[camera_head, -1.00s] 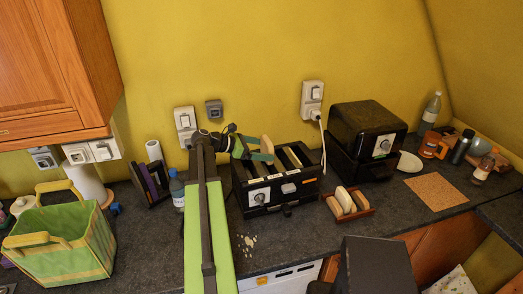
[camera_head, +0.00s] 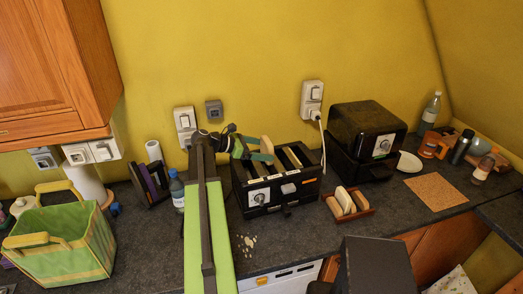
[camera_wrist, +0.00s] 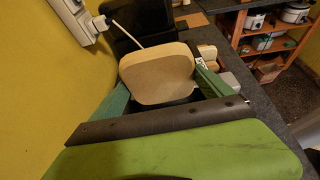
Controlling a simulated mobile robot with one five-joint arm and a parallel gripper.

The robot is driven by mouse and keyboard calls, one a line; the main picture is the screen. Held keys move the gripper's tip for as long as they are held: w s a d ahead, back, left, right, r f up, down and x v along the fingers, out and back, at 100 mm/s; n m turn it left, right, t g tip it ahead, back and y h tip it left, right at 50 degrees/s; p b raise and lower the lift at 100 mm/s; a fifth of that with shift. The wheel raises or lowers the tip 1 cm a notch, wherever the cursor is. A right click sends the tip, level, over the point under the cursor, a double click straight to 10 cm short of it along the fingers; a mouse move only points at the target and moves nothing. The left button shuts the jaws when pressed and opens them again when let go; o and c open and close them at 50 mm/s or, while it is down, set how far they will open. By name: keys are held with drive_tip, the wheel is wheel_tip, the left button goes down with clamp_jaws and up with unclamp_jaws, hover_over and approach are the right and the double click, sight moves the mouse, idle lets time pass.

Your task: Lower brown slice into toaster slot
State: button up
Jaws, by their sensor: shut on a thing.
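The brown slice (camera_head: 267,145) is held upright above the toaster (camera_head: 277,180), a dark box with long slots and a silver front panel on the counter. My gripper (camera_head: 256,151) is shut on the slice, its green fingers at the slice's sides. In the wrist view the slice (camera_wrist: 157,73) shows its broad tan face between the green fingers (camera_wrist: 162,92). The slice's lower edge is above the slots, and the head view does not clearly show whether it touches them. Much of the toaster is hidden behind the slice in the wrist view.
A wooden rack (camera_head: 348,204) with pale slices stands right of the toaster, before a black appliance (camera_head: 366,140). A bottle (camera_head: 177,190) and dark upright holder (camera_head: 150,183) stand to the left, beyond them a green basket (camera_head: 62,240).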

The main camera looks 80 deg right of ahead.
drive_tip(key=shift+f+b, duration=2.75)
drive_tip(key=shift+f, duration=0.05)
drive_tip(key=shift+r+p, duration=2.45)
drive_tip(key=shift+r, duration=0.05)
drive_tip(key=shift+f+b, duration=2.6)
drive_tip(key=shift+f, duration=0.05)
drive_tip(key=o, duration=1.2)
drive_tip(key=shift+r, duration=0.1)
